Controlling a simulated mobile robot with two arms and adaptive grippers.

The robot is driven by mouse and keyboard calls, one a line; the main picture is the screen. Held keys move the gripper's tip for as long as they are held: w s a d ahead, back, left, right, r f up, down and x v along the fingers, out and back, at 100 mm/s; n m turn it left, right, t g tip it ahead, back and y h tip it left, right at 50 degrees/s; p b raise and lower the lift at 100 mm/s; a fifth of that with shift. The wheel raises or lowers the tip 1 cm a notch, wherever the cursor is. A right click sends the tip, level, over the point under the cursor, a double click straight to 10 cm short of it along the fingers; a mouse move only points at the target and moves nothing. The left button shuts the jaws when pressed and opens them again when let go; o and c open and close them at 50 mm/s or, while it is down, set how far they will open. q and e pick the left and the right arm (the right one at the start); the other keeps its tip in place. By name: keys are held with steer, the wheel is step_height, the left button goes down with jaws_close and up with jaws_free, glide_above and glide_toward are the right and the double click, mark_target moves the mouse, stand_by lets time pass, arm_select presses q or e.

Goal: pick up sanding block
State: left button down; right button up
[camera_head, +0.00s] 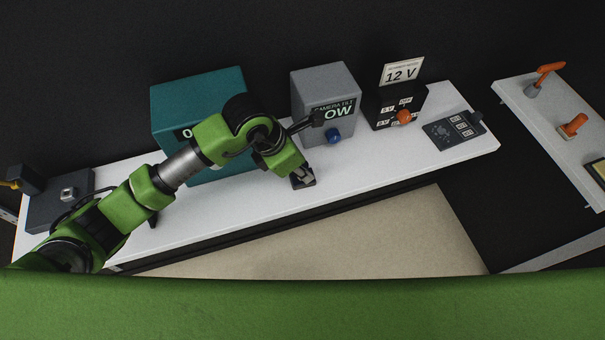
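I cannot clearly make out a sanding block in the head view. My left gripper (303,177) reaches down over the white bench (350,174), in front of the grey box. A small dark patch shows at its fingertips. I cannot tell whether it is part of the gripper or a separate thing, or whether the fingers are open or shut. My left arm covers part of the bench. My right gripper is not in view.
A teal box (183,100), a grey box (313,86) with a blue knob (333,136), and a black box (382,108) with an orange knob (404,117) and a "12 V" sign (402,72) line the bench. A dark keypad (447,135) lies right. A side table (540,120) holds orange-handled items (573,125).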

arm_select(q)
steer(key=shift+a+f, duration=0.1)
steer(key=shift+f, duration=0.05)
steer(key=shift+r, duration=0.2)
step_height(320, 180, up, 9)
steer(key=b, duration=0.3)
steer(key=shift+f, duration=0.15)
steer(key=shift+r, duration=0.55)
